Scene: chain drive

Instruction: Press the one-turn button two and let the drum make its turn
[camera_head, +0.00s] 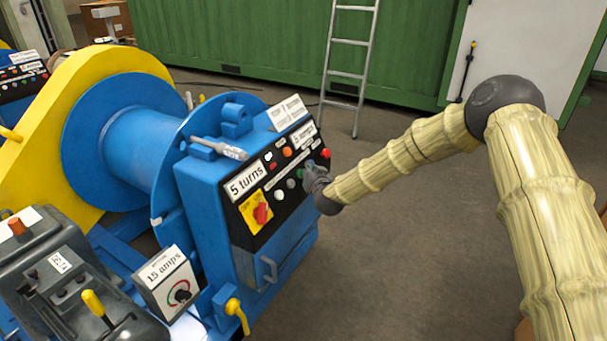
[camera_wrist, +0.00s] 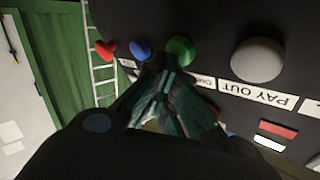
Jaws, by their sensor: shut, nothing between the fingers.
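The blue winch's control box carries a dark panel (camera_head: 276,205) with lamps, buttons and labels. My gripper (camera_head: 308,174) is at the panel's right part, its fingers pointing at it. In the wrist view, the shut, empty fingers (camera_wrist: 168,72) end close by the green button (camera_wrist: 181,49); I cannot tell whether they touch it. A blue button (camera_wrist: 140,48) and a red button (camera_wrist: 106,49) sit to its left, and a large grey button (camera_wrist: 258,60) to its right. Fingers partly cover a white label beginning "ONE". The blue drum (camera_head: 138,145) stands behind the box.
A ladder (camera_head: 347,73) leans on a green container (camera_head: 240,35). Floor right of the box is clear.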

